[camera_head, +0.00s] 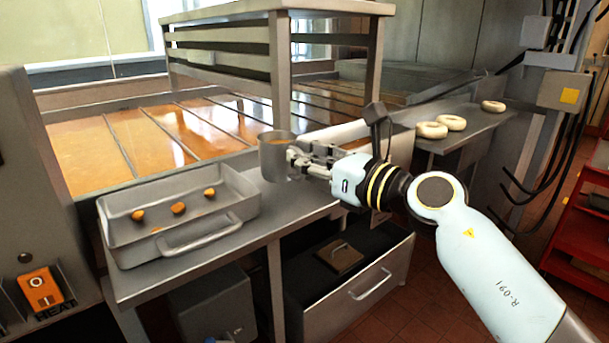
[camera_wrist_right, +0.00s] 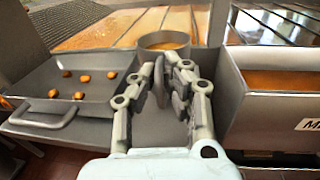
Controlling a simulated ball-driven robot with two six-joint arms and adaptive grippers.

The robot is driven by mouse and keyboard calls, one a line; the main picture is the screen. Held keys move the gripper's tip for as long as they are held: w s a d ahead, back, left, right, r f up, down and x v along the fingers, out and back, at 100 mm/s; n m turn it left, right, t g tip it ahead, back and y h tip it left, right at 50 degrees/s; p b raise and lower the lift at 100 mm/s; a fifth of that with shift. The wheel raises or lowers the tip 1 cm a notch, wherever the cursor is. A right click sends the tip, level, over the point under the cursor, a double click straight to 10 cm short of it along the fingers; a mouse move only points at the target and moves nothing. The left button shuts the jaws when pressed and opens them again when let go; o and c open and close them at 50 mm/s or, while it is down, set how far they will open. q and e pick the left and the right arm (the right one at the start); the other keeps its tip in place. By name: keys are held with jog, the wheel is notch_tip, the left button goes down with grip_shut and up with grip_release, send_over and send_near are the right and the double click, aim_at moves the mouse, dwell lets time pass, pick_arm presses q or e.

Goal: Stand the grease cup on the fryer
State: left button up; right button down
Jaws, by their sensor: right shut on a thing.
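The grease cup (camera_head: 275,157) is a grey metal cup with orange-brown liquid in it, upright. My right gripper (camera_head: 297,160) is shut on its handle side, with the cup over the metal counter by the long oil bath, which looks like the fryer (camera_head: 100,95). I cannot tell whether the cup's base touches anything. In the right wrist view the cup (camera_wrist_right: 165,42) stands beyond the fingers of the right gripper (camera_wrist_right: 170,78), which partly hide its handle and lower wall. My left gripper is not in view.
A grey tray (camera_head: 170,247) with several small brown pieces sits left on the counter (camera_head: 300,208). A metal rack (camera_head: 280,50) stands over the bath. Rings of dough (camera_head: 450,122) lie on a right shelf (camera_head: 470,130). An open drawer (camera_head: 350,285) is below; a red cart (camera_head: 580,225) stands right.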

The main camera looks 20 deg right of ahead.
jog(key=shift+f, duration=1.25)
jog(key=shift+f+b, duration=0.1)
jog(key=shift+b, duration=0.25)
jog(key=c, duration=1.4)
grip_release()
jog(key=shift+s+d, duration=0.1)
jog(key=shift+s, duration=0.05)
jog(key=b+v, duration=0.1)
jog(key=v, duration=1)
jog(key=shift+s+d, duration=0.1)
jog(key=shift+s, duration=0.25)
